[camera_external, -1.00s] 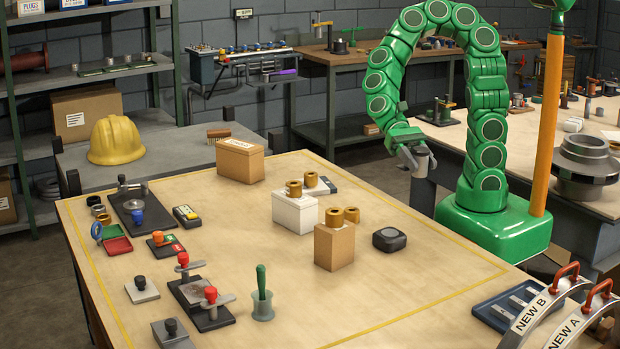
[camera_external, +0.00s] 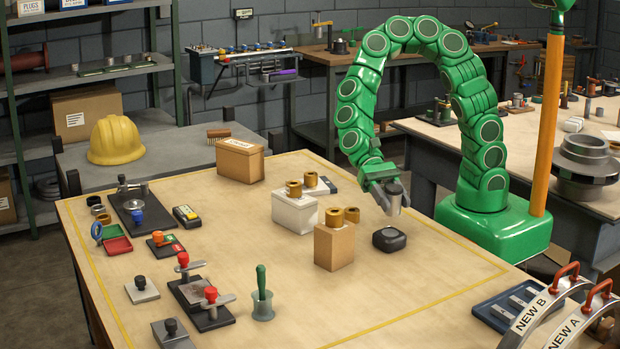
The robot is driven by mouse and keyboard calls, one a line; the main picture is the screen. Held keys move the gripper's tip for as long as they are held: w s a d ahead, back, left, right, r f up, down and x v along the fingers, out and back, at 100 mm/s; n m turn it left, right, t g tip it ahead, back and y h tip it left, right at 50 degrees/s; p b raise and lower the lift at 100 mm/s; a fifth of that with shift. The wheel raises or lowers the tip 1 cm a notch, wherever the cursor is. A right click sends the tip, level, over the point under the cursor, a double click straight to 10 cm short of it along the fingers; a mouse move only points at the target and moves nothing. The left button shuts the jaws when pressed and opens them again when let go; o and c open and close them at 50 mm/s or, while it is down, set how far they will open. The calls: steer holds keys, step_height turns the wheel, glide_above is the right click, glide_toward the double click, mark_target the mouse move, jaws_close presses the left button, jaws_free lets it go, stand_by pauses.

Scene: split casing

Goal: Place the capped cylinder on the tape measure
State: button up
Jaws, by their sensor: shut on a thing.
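The capped cylinder (camera_external: 393,199) is grey with a darker top and hangs upright, as far as I can tell, from my gripper (camera_external: 387,190). My gripper is shut on it; the fingers partly hide its upper side. The tape measure (camera_external: 389,240) is a dark, rounded square block lying on the wooden table. The cylinder is just above and slightly right of the tape measure in the picture. A small gap seems to separate them.
A tan box (camera_external: 334,247) with brass rings on top stands close left of the tape measure. A white box (camera_external: 294,213), also with brass rings, is behind it. A dark tray (camera_external: 497,312) lies at the front right. The tabletop (camera_external: 430,270) right of the tape measure is clear.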

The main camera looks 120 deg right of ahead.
mark_target(388, 232)
steer(key=shift+w+a+f, duration=0.15)
steer(key=shift+w+f, duration=0.45)
steer(key=shift+f, duration=1.55)
steer(key=shift+f, duration=0.2)
steer(key=o, duration=1.2)
steer(key=shift+c, duration=0.2)
